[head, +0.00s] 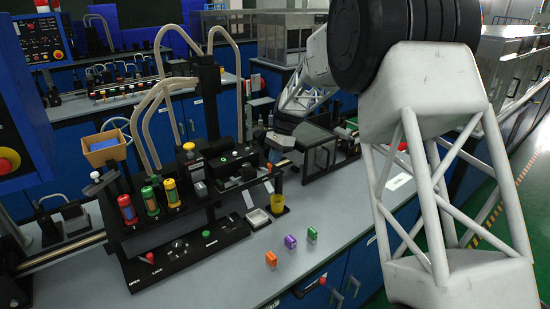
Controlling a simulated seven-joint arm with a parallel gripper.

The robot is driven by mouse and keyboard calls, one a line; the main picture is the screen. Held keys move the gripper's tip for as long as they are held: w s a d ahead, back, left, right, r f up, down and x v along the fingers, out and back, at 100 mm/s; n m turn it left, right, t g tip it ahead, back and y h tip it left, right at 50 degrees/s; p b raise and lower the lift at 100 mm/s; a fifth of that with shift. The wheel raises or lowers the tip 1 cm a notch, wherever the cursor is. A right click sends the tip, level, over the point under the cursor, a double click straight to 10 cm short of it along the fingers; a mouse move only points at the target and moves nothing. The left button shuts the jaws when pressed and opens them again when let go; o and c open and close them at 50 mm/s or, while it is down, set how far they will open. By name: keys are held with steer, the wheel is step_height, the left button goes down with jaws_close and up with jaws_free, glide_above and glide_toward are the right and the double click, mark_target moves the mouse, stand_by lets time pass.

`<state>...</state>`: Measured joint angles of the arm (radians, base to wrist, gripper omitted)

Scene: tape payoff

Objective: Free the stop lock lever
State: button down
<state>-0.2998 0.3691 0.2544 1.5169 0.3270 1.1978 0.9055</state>
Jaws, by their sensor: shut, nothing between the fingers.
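A black machine with a low control base (190,253) stands on the grey bench. A small lever with a red knob (150,257) sits at the base's left end, beside white lettering too small to read. Another red-knobbed lever (322,282) is at the bench's front edge. I cannot tell for certain which one is the stop lock lever. My gripper (266,131) is small and far off, above the right part of the machine, well apart from both levers. It is shut and empty; its fingertips are hard to make out.
Red, yellow and green capped cylinders (150,199) stand in the machine. Orange (271,259), purple (290,241) and green (312,234) blocks lie in front. The front bench is otherwise mostly clear.

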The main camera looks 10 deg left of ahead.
steer(key=shift+s+a+f+m+t+y, duration=0.15)
steer(key=shift+s+m, duration=0.25)
steer(key=shift+m, duration=0.4)
steer(key=shift+s+a+r+m+t+y, duration=0.1)
steer(key=shift+s+m+t, duration=0.25)
steer(key=shift+m, duration=0.45)
steer(key=shift+s+a+f+m+t+y, duration=0.15)
steer(key=shift+s+m, duration=0.3)
steer(key=shift+m, duration=0.35)
steer(key=shift+s+a, duration=0.1)
steer(key=shift+s, duration=0.25)
stand_by(1.7)
steer(key=shift+r, duration=0.1)
stand_by(0.5)
steer(key=w+d+r, duration=0.3)
steer(key=d+r, duration=0.3)
steer(key=r, duration=0.4)
steer(key=shift+w+d, duration=0.15)
steer(key=shift+d, duration=0.2)
